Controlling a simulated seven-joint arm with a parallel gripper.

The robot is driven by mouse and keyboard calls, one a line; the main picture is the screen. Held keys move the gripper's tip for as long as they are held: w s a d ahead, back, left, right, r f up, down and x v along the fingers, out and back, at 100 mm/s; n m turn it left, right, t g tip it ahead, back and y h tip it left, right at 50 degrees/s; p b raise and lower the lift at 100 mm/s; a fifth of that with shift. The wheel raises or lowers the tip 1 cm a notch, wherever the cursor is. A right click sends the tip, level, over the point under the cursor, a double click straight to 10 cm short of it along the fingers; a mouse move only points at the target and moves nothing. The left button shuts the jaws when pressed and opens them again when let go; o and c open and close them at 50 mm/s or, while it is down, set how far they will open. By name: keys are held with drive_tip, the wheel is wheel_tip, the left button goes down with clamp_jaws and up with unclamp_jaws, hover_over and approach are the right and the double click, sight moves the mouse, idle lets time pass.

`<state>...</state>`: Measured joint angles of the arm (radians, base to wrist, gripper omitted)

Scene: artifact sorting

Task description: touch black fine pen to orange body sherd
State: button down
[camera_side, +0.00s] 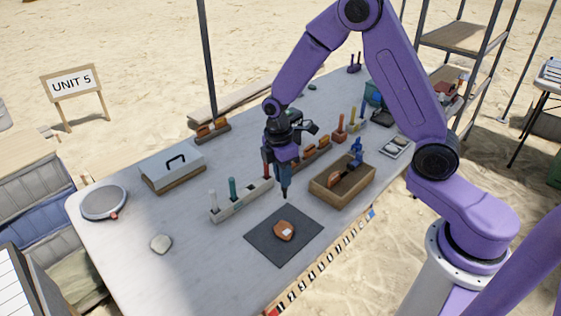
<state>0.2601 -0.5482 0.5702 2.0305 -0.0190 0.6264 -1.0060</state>
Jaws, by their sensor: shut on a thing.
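The orange body sherd (278,235) lies on a dark grey mat (262,246) near the table's front edge. A small pale patch shows on its upper face. My gripper (283,172) is above the table, behind the mat and higher than the sherd. It is shut on a dark, slim thing pointing down, which looks like the black fine pen (284,190). The pen's tip is above the mat's far side, apart from the sherd. The pen's upper part is hidden by the gripper.
A pale rack with upright tools (240,205) stands left of the gripper. A wooden box (355,191) with sherds and a blue item stands right of the mat. A lidded box (172,178), a round scale (104,202) and a stone (160,243) are at left. A scale bar lies along the front edge.

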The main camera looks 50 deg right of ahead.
drive_tip(key=shift+g+h, duration=0.3)
drive_tip(key=shift+g, duration=0.2)
drive_tip(key=shift+s+a+f, duration=0.35)
drive_tip(key=shift+a+f, duration=0.1)
drive_tip(key=shift+f, duration=1)
drive_tip(key=shift+s+a+f, duration=0.4)
drive_tip(key=shift+a+f, duration=0.1)
drive_tip(key=shift+f, duration=0.95)
drive_tip(key=shift+s+a+f, duration=0.35)
drive_tip(key=shift+a+f, duration=0.1)
drive_tip(key=shift+f, duration=1)
drive_tip(key=shift+f, duration=0.75)
drive_tip(key=shift+r, duration=0.15)
wheel_tip(320, 180, up, 8)
idle(0.4)
